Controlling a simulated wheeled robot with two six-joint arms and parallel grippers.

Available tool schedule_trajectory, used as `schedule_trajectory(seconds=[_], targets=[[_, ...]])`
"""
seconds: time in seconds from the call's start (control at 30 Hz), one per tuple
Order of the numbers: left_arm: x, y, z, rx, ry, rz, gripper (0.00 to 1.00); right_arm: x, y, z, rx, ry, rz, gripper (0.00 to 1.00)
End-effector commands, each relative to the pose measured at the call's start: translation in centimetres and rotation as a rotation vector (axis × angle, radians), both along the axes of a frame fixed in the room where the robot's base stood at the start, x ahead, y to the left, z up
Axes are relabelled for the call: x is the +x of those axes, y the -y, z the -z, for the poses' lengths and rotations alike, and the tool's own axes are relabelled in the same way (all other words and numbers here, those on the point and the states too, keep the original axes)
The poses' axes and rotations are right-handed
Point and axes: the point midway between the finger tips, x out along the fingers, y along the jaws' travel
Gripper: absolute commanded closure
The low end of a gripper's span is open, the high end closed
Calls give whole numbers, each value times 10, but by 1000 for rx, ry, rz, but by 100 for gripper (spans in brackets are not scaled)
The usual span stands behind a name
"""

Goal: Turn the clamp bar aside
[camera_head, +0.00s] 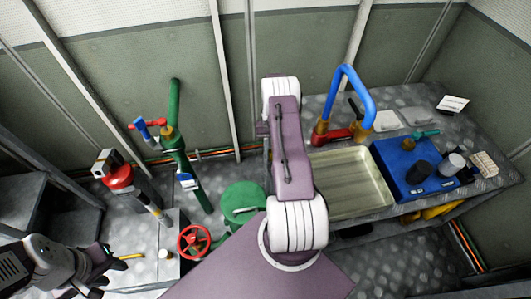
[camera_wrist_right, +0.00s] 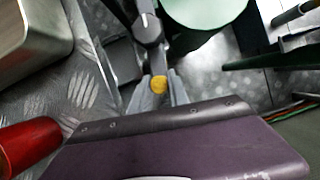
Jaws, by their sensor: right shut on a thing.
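In the right wrist view my right gripper (camera_wrist_right: 160,93) has its pale fingers closed around a round yellow end (camera_wrist_right: 159,84). A dark grey bar (camera_wrist_right: 149,30) runs up from there and looks like the clamp bar; how it joins the yellow end is partly hidden. In the head view my purple right arm covers this spot, so neither the right gripper nor the bar shows there. My left gripper (camera_head: 100,272) is at the lower left of the head view, its fingers apart and empty.
A green drum (camera_head: 241,202) stands beside my right arm, near a red handwheel (camera_head: 194,241). Green pipework (camera_head: 175,140) rises at the left. On the right, a bench carries a metal tray (camera_head: 347,184), a blue box (camera_head: 404,170) and a blue hooked pipe (camera_head: 358,85).

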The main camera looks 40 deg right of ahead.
Motion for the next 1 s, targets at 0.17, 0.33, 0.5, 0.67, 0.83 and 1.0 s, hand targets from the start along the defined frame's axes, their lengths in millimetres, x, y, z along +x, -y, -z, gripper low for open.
schedule_trajectory(seconds=[0.17, 0.33, 0.5, 0.67, 0.83, 1.0], targets=[[0, 0, 0, 0, 0, 0, 64, -4, 4, 1, 2, -1, 38, 100], [0, 0, 0, 0, 0, 0, 64, -6, 5, 1, 1, -2, 51, 100], [0, 0, 0, 0, 0, 0, 64, -6, 5, 1, 1, -2, 52, 100], [0, 0, 0, 0, 0, 0, 64, -6, 5, 1, 2, -3, 51, 100], [0, 0, 0, 0, 0, 0, 64, -6, 5, 1, 1, -2, 50, 57], [0, 0, 0, 0, 0, 0, 64, -5, 5, 0, 1, -1, 50, 57]])
